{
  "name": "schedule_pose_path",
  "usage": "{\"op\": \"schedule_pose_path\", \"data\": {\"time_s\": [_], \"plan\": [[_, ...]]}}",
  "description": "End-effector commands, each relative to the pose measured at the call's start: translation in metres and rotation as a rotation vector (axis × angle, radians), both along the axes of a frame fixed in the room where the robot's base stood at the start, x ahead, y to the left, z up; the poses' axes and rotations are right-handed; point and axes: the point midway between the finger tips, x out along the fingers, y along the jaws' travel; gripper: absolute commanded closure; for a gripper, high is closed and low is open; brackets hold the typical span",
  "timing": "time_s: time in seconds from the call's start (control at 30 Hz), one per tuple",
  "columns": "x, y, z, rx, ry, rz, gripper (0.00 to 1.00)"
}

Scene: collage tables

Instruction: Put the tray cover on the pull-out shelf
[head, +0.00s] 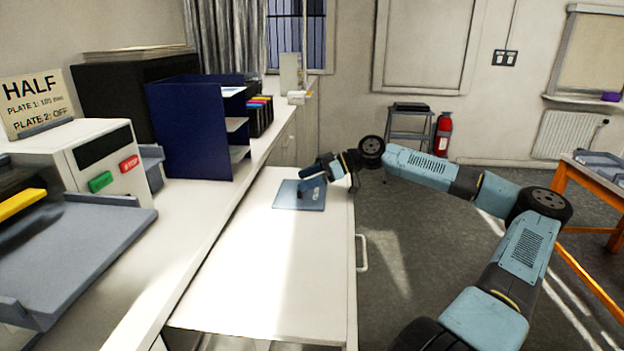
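The tray cover (287,199) is a flat, blue-grey, roughly square plate. It appears to lie flat on the far part of the white pull-out shelf (262,268), near the shelf's right edge; a small gap beneath it cannot be ruled out.
The counter (190,215) along the left holds a grey machine (100,165) with green and red buttons, and a dark blue sorter (188,130). The near part of the shelf is bare. A step stool (408,122) and fire extinguisher (443,135) stand behind. An orange-legged table (590,190) is at right.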

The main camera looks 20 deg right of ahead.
Motion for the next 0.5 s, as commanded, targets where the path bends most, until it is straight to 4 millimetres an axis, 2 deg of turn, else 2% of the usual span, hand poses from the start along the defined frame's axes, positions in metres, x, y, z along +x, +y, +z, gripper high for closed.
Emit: {"op": "schedule_pose_path", "data": {"time_s": [0.2, 0.33, 0.5], "plan": [[0.000, 0.000, 0.002, 0.000, -0.001, -0.001, 0.00], [0.000, 0.000, 0.012, -0.001, -0.003, 0.000, 0.00], [-0.004, -0.028, 0.023, -0.001, -0.001, -0.005, 0.00]]}}
